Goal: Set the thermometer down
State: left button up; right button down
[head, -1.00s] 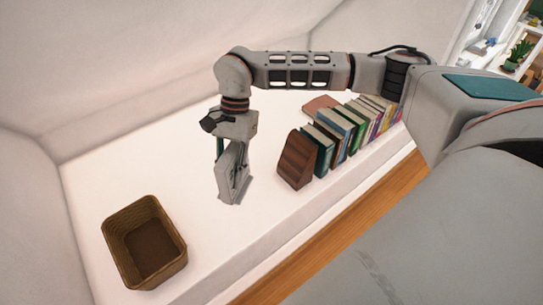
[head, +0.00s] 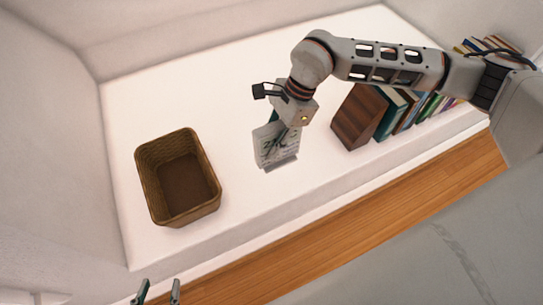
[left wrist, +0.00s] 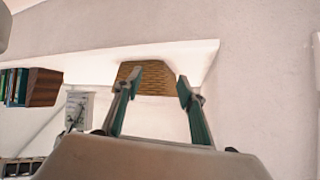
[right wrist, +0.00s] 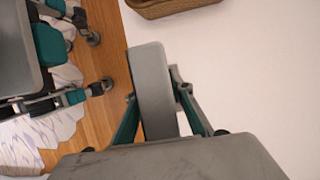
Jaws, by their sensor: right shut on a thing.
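The thermometer, a pale flat block with dark markings on its face (head: 272,147), is held in my right gripper (head: 287,124) over the white ledge (head: 230,85). I cannot tell whether its lower edge touches the ledge. In the right wrist view the thermometer (right wrist: 152,90) is a grey slab seen edge-on between the fingers. It also shows in the left wrist view (left wrist: 78,105), left of my left fingers. My left gripper (head: 158,292) is open and empty at the bottom of the head view, in front of the ledge. Its spread fingers fill the left wrist view's middle (left wrist: 158,83).
A brown wicker basket (head: 147,185) stands on the ledge left of the thermometer. A dark wooden bookend (head: 360,117) and a row of books (head: 392,112) stand to its right. The ledge between basket and bookend is clear. A wooden floor (head: 330,235) lies in front.

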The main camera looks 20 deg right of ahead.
aim_at(271, 161)
notch_tip(271, 161, down, 4)
jog(key=shift+f+b, duration=0.25)
jog(key=shift+b, duration=0.15)
jog(key=f+b, duration=0.1)
jog(key=f, duration=0.2)
jog(key=shift+s+f, duration=0.15)
jog(key=shift+s, duration=0.05)
notch_tip(271, 161, down, 2)
jog(key=shift+w+f+b, duration=0.15)
jog(key=shift+f+b, duration=0.1)
jog(key=shift+b, duration=0.1)
jog(key=shift+r, duration=0.15)
pick_arm(q)
jog(key=shift+n+t+h, duration=0.5)
jog(key=w+d+r, duration=0.2)
jog(key=d, duration=0.1)
jog(key=shift+w+d+r, duration=0.1)
jog(key=shift+d+r, duration=0.15)
jog(key=shift+r, duration=0.15)
pick_arm(e)
jog(key=c, duration=1.8)
grip_release()
pick_arm(q)
jog(key=shift+s+a+f, duration=0.1)
jog(key=shift+s+f, duration=0.1)
jog(key=shift+f, duration=0.05)
pick_arm(e)
jog(key=shift+o, duration=0.2)
